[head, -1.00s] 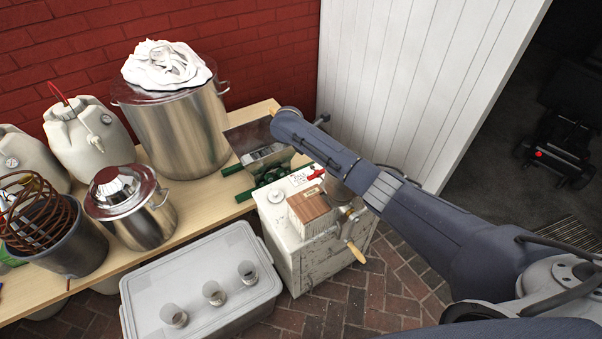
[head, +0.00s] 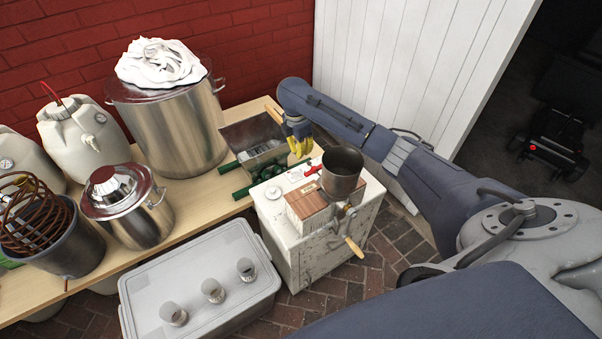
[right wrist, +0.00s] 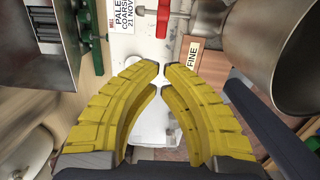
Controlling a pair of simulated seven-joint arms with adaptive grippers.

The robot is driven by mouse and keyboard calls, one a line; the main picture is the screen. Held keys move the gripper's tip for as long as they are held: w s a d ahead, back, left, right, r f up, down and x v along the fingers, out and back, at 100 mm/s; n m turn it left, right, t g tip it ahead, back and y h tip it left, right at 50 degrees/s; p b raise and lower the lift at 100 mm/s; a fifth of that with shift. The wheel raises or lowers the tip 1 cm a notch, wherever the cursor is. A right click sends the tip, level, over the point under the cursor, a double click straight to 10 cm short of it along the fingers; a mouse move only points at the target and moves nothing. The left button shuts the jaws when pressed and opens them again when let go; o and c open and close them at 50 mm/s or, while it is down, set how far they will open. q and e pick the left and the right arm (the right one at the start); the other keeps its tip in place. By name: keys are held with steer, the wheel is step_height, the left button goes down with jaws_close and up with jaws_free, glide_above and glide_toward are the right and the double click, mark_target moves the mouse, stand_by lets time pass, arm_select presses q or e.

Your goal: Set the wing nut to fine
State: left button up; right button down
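The red wing nut (head: 313,169) stands on the pale, worn cabinet top, beside a paper label (head: 297,176). In the right wrist view the red wing nut (right wrist: 165,20) is T-shaped, cut by the top edge, between the label (right wrist: 121,14) reading PALE COARSE 21 NOV and a FINE plate (right wrist: 193,52). My right gripper (head: 299,151) hangs pointing down just behind the wing nut, apart from it. In the right wrist view its yellow fingertips (right wrist: 161,67) nearly meet with nothing between them. My left gripper is out of view.
A metal hopper cup (head: 342,172) and wooden block (head: 308,205) stand close to the wing nut, with a crank handle (head: 354,247) in front. A steel box (head: 257,143) and green frame (head: 268,172) lie left.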

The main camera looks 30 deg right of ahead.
mark_target(315, 169)
step_height(315, 169, down, 12)
steer(key=d, duration=0.1)
stand_by(0.5)
steer(key=shift+f, duration=0.1)
